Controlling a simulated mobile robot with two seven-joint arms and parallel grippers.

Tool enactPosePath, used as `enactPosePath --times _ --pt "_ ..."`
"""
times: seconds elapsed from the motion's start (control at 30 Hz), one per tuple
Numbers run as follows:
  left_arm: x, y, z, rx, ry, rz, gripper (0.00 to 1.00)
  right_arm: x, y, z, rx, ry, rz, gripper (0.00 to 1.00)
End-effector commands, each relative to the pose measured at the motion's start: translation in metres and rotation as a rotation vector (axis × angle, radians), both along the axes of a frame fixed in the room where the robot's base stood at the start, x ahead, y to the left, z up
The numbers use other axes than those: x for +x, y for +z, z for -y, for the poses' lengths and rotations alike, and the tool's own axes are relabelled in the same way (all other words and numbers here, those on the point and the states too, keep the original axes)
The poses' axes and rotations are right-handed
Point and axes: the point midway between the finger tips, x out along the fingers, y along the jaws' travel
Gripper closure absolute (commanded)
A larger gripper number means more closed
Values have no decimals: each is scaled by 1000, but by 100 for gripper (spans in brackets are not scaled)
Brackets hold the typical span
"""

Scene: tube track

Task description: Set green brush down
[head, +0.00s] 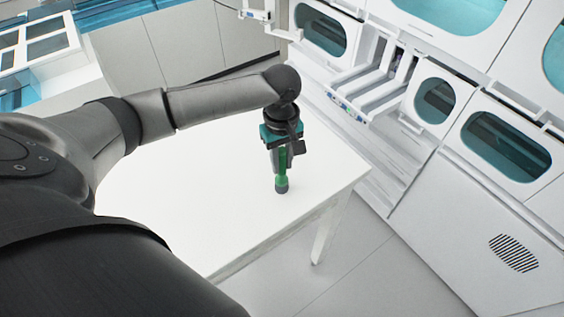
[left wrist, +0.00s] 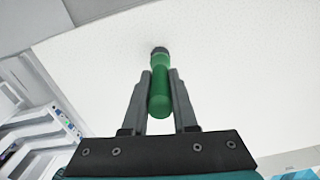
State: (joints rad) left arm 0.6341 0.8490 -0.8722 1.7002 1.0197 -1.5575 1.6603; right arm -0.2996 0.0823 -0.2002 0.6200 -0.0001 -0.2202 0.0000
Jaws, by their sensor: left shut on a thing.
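The green brush (head: 282,170) has a green handle and a dark grey end, and it stands roughly upright at the white table (head: 190,190). My left gripper (head: 281,160) is shut on its handle from above. In the left wrist view the brush (left wrist: 160,88) sits between the two grey fingers of my left gripper (left wrist: 161,85). Its dark end points toward the white table top (left wrist: 230,60). I cannot tell whether that end touches the table. My right gripper is in neither view.
A white machine wall with oval blue windows (head: 504,147) stands to the right of the table. A rack of white slots (head: 372,88) juts from it behind the table. White cabinets (head: 180,43) line the back. The table top around the brush is clear.

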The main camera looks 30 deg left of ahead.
Motion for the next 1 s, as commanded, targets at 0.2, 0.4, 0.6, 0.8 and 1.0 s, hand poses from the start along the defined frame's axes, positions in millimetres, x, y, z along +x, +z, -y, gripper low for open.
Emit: enactPosePath --times 0.2,0.4,0.6,0.8,1.0 --pt "0 -5 0 0 -1 1 100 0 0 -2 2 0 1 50" --pt "0 -7 0 0 0 0 100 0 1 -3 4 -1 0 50" --pt "0 -7 0 -1 0 1 53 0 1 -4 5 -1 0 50" --pt "0 -7 0 0 0 1 44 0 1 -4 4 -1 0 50" --pt "1 -4 0 1 -1 3 44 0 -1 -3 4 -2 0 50"
